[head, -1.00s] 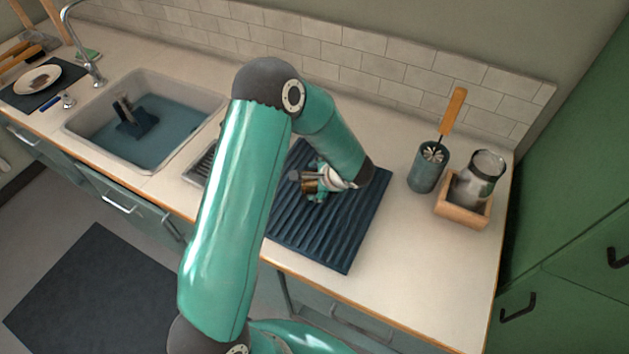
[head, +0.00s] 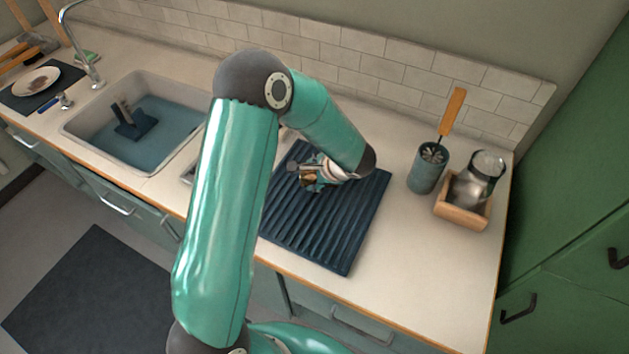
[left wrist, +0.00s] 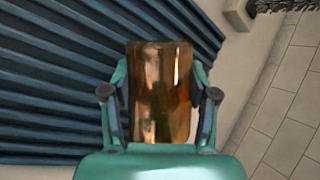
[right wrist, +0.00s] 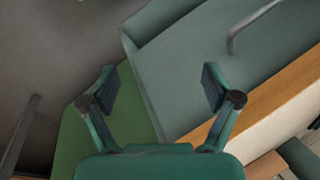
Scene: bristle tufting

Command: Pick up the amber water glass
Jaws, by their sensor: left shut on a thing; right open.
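The amber water glass (left wrist: 160,90) fills the middle of the left wrist view, between the two fingers of my left gripper (left wrist: 160,105). My left gripper is shut on its sides. In the head view the left gripper (head: 318,176) is over the upper part of the dark ribbed drying mat (head: 310,230), and the glass (head: 307,178) shows only as a small amber patch. I cannot tell whether the glass touches the mat. My right gripper (right wrist: 160,95) is open and empty in the right wrist view, with cabinet fronts and the counter edge beyond it.
Right of the mat stand a teal holder (head: 428,170) with a wooden-handled brush (head: 452,112) and a wooden box (head: 462,214) holding a clear jar (head: 482,174). A water-filled sink (head: 160,135) is at the left. The counter's right front is clear.

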